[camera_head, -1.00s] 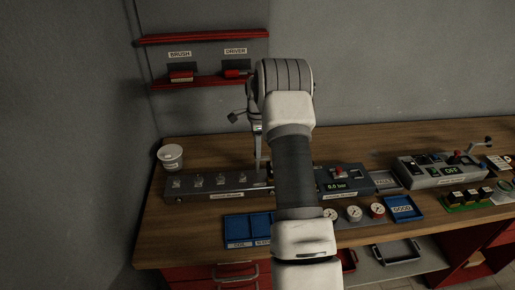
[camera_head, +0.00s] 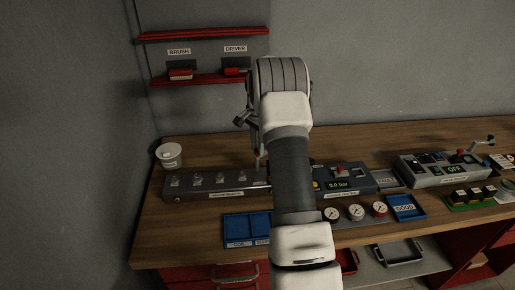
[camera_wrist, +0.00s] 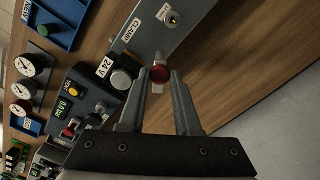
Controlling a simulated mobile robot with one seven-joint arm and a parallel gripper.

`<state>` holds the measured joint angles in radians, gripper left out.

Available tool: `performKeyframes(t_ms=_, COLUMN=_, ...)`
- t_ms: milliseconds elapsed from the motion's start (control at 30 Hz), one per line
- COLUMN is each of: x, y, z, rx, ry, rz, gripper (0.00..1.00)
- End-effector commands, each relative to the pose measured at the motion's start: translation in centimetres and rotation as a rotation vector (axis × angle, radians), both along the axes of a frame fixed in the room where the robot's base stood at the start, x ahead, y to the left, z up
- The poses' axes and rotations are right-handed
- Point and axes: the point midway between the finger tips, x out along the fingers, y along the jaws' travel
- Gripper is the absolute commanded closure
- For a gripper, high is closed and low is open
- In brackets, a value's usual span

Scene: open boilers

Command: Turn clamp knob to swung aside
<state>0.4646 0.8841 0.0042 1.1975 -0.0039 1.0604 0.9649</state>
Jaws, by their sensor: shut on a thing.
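The red clamp knob (camera_wrist: 160,73) sits at the end of a grey fixture (camera_wrist: 159,35) beside a CLAMP label (camera_wrist: 130,31). In the wrist view my gripper (camera_wrist: 162,80) has one finger on each side of the knob and is shut on it. A short pale metal piece (camera_wrist: 157,88) shows just below the knob between the fingers. In the head view the long grey fixture (camera_head: 213,194) lies on the bench, and my arm hides the knob and most of my gripper (camera_head: 258,162).
A grey control box (camera_wrist: 85,100) with a pressure display and buttons stands close beside the fixture. Gauges (camera_head: 355,212), blue trays (camera_head: 238,230) and a white cup (camera_head: 170,156) are on the bench (camera_head: 225,153). A red tool rack (camera_head: 205,80) is on the wall.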

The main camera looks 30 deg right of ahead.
Motion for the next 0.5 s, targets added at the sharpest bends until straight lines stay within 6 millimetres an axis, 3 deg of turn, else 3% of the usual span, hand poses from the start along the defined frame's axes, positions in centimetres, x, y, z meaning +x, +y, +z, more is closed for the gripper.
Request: performKeyframes(t_ms=500, x=0.05, y=-0.03, z=0.08, rx=-0.001, ry=-0.002, rz=0.491, gripper=1.0)
